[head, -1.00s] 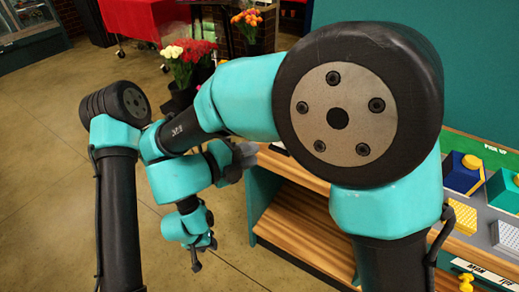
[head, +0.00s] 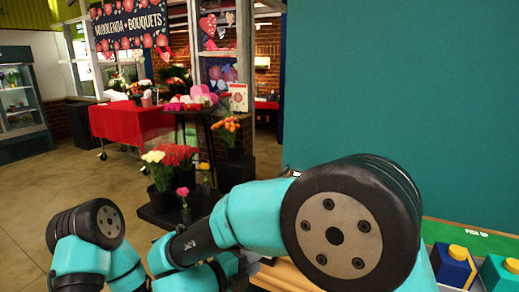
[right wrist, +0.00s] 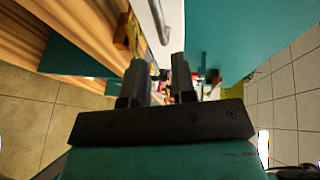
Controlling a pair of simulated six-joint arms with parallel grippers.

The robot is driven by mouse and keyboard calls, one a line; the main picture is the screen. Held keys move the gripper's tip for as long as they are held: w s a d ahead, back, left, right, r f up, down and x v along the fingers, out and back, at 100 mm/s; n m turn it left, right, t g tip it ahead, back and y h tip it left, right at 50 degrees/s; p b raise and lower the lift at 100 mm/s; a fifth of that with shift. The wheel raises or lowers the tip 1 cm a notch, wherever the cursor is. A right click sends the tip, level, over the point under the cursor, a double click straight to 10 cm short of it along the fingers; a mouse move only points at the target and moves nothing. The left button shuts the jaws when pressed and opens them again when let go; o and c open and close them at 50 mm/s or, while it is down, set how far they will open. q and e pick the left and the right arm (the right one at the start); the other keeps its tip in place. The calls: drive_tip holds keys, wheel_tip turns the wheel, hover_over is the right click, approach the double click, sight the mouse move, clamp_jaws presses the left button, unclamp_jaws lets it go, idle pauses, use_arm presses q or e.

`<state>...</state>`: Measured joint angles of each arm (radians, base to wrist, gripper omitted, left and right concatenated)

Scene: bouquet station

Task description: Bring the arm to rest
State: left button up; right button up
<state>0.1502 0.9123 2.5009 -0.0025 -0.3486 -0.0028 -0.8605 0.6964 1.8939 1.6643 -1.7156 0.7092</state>
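My right gripper (right wrist: 158,64) shows in the right wrist view with its two dark fingers apart and nothing held between them. In the head view my right arm bends across the lower middle, and its links hide most of the gripper end. My left arm's dark joint stands at the lower left of the head view. My left gripper is not in view.
A teal wall panel (head: 400,100) stands behind. Flower buckets (head: 160,175) and a red-covered table (head: 128,122) stand farther back.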

drive_tip(key=x, duration=0.9)
drive_tip(key=v, duration=1.2)
idle(0.3)
drive_tip(key=x, duration=1.3)
drive_tip(key=shift+w+d+f, duration=0.1)
drive_tip(key=shift+w+d, duration=0.05)
drive_tip(key=shift+d, duration=0.05)
idle(2.4)
idle(1.5)
